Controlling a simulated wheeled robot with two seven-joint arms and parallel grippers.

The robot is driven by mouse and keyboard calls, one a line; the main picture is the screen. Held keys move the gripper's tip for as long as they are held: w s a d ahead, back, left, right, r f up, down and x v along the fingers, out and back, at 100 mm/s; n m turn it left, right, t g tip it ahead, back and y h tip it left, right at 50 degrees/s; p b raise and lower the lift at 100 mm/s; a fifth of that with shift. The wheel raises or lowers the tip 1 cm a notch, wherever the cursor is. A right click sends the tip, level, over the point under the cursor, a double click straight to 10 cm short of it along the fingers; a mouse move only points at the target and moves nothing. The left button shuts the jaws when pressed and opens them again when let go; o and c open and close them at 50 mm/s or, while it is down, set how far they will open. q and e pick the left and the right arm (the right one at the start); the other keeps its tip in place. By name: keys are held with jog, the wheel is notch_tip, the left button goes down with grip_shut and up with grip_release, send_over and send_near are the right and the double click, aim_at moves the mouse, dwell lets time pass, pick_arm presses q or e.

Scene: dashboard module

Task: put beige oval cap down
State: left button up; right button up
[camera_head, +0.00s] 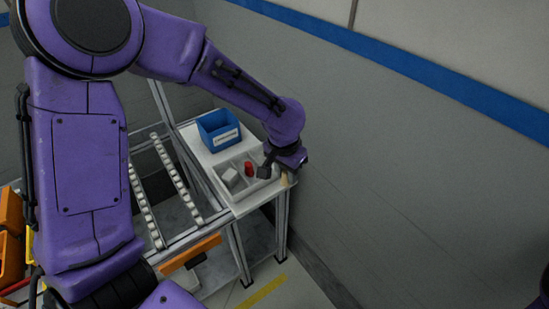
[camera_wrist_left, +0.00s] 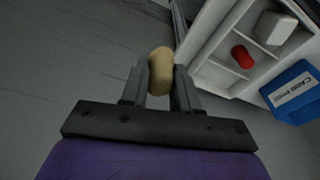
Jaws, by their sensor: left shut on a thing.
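The beige oval cap (camera_wrist_left: 161,70) is between the two fingers of my left gripper (camera_wrist_left: 159,82) in the left wrist view, and the gripper is shut on it. In the head view the cap (camera_head: 285,181) shows small below my left gripper (camera_head: 282,172), near the right edge of the white table. In the wrist view the cap is beside the white compartment tray (camera_wrist_left: 216,76), with grey surface behind it. I cannot tell how high it is held. My right gripper is not in view.
The tray (camera_head: 218,173) holds a red part (camera_head: 249,169) and a white block (camera_head: 230,177) in compartments. A blue bin (camera_head: 219,130) stands behind it on the table (camera_head: 243,208). A grey wall (camera_head: 390,170) rises close on the right. A roller rack (camera_head: 165,180) is at left.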

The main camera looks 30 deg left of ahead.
pick_arm(q)
jog(key=s+a+r+m+h, duration=0.1)
jog(key=s+a+r+m, duration=0.15)
jog(key=a+m, duration=0.65)
jog(key=shift+n, duration=0.8)
jog(key=w+a+f, duration=0.1)
jog(key=w+f, duration=0.2)
jog(key=w, duration=0.1)
jog(key=w+a+f+p, duration=0.1)
jog(key=w+a+f, duration=0.1)
jog(key=w+f, duration=0.1)
jog(key=w+a+f+p, duration=0.1)
jog(key=w+a+f, duration=0.1)
jog(key=w+f, duration=0.2)
jog(key=shift+w, duration=1)
jog(key=shift+w+f, duration=0.2)
jog(key=shift+f, duration=0.05)
notch_tip(320, 180, down, 3)
jog(key=shift+w+f+p, duration=0.1)
jog(key=shift+p, duration=0.75)
jog(key=shift+f, duration=0.1)
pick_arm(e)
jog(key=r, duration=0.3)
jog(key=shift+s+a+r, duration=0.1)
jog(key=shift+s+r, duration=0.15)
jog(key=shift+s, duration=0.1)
